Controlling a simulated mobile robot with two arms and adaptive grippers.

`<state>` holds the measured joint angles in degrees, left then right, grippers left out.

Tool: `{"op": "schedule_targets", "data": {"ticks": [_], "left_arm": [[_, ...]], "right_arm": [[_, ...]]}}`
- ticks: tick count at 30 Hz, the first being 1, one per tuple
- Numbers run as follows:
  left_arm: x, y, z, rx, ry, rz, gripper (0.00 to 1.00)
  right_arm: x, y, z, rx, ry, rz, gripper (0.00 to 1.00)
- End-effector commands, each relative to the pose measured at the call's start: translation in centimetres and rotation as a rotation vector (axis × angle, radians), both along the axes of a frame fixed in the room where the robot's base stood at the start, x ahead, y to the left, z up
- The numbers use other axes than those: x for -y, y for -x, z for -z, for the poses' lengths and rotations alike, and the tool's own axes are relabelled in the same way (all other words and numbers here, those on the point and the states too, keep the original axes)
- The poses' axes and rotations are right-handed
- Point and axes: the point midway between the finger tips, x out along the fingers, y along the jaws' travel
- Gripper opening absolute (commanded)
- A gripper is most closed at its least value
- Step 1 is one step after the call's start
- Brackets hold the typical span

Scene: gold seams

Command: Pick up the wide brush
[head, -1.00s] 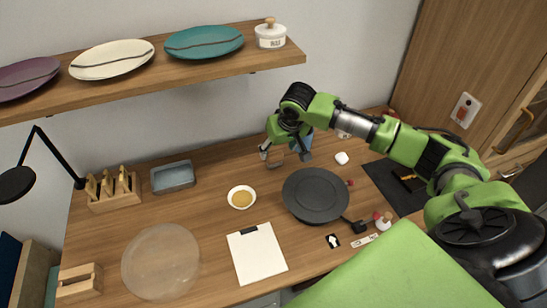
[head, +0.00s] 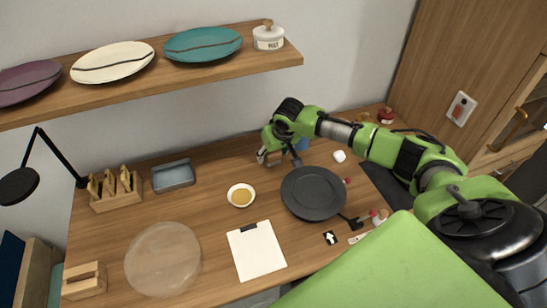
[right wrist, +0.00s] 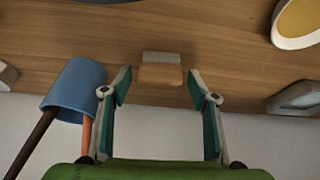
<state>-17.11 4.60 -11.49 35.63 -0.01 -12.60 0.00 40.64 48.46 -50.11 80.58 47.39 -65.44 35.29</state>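My right gripper (head: 279,160) is at the back of the table, near the wall. In the right wrist view it (right wrist: 158,88) is open, its two fingers apart and nothing held. A small brown block with a grey end, apparently the wide brush (right wrist: 160,75), lies ahead between the fingers, touching neither as far as I can see. In the head view the gripper mostly hides it. A blue cup (right wrist: 75,88) holding thin sticks stands just left of the fingers in the wrist view; it shows partly behind the gripper in the head view (head: 302,144). My left gripper is not in view.
A black plate (head: 313,193), a white bowl with gold contents (head: 241,195) and a clipboard (head: 257,252) lie in front. A grey tray (head: 173,176) and a wooden rack (head: 117,192) stand left. A shelf (head: 200,75) with plates hangs above. A white object (head: 339,156) lies right.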

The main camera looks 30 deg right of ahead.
Motion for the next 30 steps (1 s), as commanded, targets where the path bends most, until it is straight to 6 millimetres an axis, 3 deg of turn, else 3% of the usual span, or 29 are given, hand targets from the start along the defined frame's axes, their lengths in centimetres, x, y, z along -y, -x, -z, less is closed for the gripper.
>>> {"op": "schedule_targets", "data": {"ticks": [1, 3, 17, 23, 30], "left_arm": [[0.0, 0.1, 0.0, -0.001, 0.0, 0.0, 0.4], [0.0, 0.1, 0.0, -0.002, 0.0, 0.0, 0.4], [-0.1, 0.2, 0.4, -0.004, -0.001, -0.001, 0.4], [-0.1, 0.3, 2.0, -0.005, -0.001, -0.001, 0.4], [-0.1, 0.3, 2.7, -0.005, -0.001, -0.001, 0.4]], "right_arm": [[0.0, 0.0, 0.0, 0.0, 0.0, 0.0, 0.38], [0.0, 0.0, 0.0, 0.0, 0.0, 0.0, 0.19], [0.0, -0.1, -0.5, 0.002, -0.001, 0.001, 0.18], [0.0, -0.2, -3.0, 0.007, -0.001, 0.0, 0.18], [-1.4, 3.3, -7.2, 0.005, 0.002, -0.003, 0.18]]}}
